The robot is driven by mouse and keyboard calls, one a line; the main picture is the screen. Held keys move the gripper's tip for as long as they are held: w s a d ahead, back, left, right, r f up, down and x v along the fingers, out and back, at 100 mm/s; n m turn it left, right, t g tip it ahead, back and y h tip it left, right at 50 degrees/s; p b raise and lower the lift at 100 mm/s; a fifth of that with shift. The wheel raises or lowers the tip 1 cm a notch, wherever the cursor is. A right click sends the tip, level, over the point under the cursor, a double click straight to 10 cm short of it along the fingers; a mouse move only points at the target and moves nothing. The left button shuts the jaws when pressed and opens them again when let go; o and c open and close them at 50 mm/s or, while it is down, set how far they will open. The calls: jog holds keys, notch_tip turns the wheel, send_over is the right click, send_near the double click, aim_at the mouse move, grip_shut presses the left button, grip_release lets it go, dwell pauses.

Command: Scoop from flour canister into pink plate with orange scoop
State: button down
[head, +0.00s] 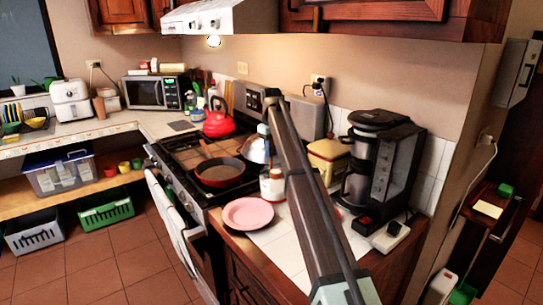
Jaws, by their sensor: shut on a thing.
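The pink plate (248,214) lies flat and empty on the white-tiled counter, right of the stove. A small white canister (272,190) stands upright just behind and right of it; I take it for the flour canister. My arm crosses the picture and bends down at its far end. My gripper (267,158) is small and partly hidden there, over the canister's top. A small orange-red patch (275,173) shows at the canister's mouth, probably the orange scoop in my jaws. The scoop's bowl and the flour are not visible.
A red pan (220,173) sits on the stove, left of the plate, with a red kettle (218,122) behind. A yellow tin (328,160) and a black coffee maker (382,168) stand right of my arm. Bare tiles lie in front of the canister.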

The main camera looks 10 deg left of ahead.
jog(key=shift+w+a+r, duration=0.15)
jog(key=shift+r, duration=2)
jog(key=shift+w+a+r, duration=0.1)
jog(key=shift+a+r, duration=0.05)
jog(key=shift+r, duration=1.95)
jog(key=s+a+f+t+y, duration=0.1)
jog(key=s+a+f, duration=0.2)
jog(key=s+f, duration=0.35)
jog(key=s+a+f, duration=0.3)
jog(key=s, duration=0.7)
jog(key=s+a+f+m+t+h, duration=0.1)
jog(key=s+a+f+t+h, duration=0.4)
jog(key=a+f+t+h, duration=0.2)
jog(key=shift+s+a+f+m+t+h, duration=0.2)
jog(key=shift+a+f+m+t+h, duration=0.1)
jog(key=shift+f+t+h, duration=1.2)
